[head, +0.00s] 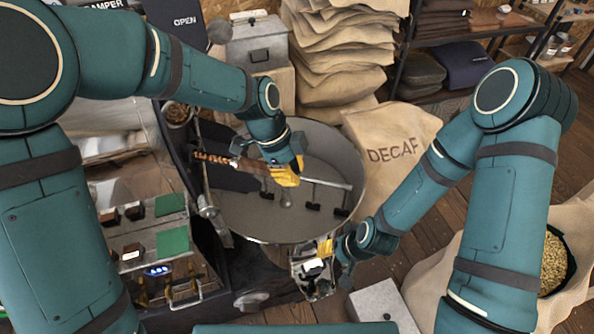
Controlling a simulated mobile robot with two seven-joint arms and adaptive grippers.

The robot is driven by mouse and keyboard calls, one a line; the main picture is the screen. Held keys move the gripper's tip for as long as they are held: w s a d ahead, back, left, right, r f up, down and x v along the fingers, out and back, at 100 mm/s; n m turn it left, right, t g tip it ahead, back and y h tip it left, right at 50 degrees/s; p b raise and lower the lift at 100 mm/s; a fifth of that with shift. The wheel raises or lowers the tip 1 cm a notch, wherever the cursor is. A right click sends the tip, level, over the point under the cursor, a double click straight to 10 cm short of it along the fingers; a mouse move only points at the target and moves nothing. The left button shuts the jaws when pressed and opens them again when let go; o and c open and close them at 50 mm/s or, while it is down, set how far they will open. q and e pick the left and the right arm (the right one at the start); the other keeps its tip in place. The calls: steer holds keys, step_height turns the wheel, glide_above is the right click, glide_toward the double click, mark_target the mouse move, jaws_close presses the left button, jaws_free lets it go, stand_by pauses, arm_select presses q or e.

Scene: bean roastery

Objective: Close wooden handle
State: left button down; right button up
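A brown wooden handle (215,158) sticks out sideways near the roaster front, above the left part of the round cooling tray (240,222). My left gripper (287,176), with yellow fingers, hangs over the tray just right of the handle's right end. I cannot tell whether it touches the handle or whether its fingers are open. My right gripper (325,251) is low at the tray's front rim, by a small metal box-like part (312,272). Its fingers are small and partly hidden, so their state is unclear.
Metal stirring arms (325,184) cross the tray. A control panel with a blue display (158,270) is at the lower left. Burlap sacks (345,50) are piled behind, and a DECAF sack (392,145) stands right of the tray. A grey box (380,303) is on the floor in front.

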mark_target(261, 166)
arm_select(q)
steer(key=w+a, duration=0.1)
steer(key=a, duration=0.2)
steer(key=a+b, duration=0.1)
steer(key=a, duration=0.2)
steer(key=w+a, duration=0.1)
steer(key=a, duration=0.2)
steer(key=shift+w+a, duration=0.3)
steer(key=shift+a, duration=0.1)
steer(key=shift+w+a, duration=0.15)
steer(key=shift+a, duration=0.35)
arm_select(e)
steer(key=shift+f, duration=0.85)
arm_select(q)
steer(key=d, duration=0.2)
steer(key=s+d, duration=0.1)
steer(key=d, duration=0.1)
steer(key=shift+r+b, duration=0.25)
steer(key=shift+b, duration=0.15)
steer(key=p+v, duration=0.1)
steer(key=v, duration=0.7)
steer(key=shift+r, duration=0.1)
steer(key=shift+a+r, duration=0.1)
steer(key=shift+r, duration=0.5)
steer(key=shift+a, duration=0.15)
arm_select(e)
steer(key=shift+s+d+r, duration=0.25)
steer(key=shift+s+r, duration=0.1)
steer(key=shift+s, duration=0.15)
